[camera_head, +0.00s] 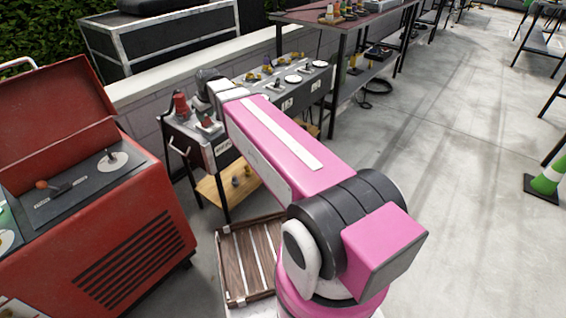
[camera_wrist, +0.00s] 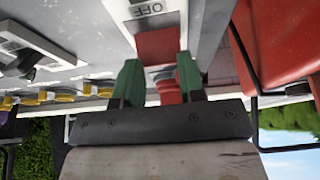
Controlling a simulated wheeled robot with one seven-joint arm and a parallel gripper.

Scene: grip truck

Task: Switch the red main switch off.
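A red switch (camera_wrist: 167,88) shows in the wrist view between the two green fingers of my gripper (camera_wrist: 160,82). The fingers are apart, one on each side of the red part; it sits nearer the right finger, and I cannot tell if they touch. A red square (camera_wrist: 157,46) and a white plate with an upside-down "OFF" label (camera_wrist: 150,9) lie just beyond the fingertips. In the head view, a red switch handle (camera_head: 181,105) stands at the left end of the grey console (camera_head: 222,147).
A red cabinet (camera_head: 120,240) with its lid up stands close on the left. Other controls (camera_head: 290,79) line the console to the right. A wooden-slatted pallet (camera_head: 247,262) lies on the floor below my arm. The floor to the right is open, with a green cone (camera_head: 547,180).

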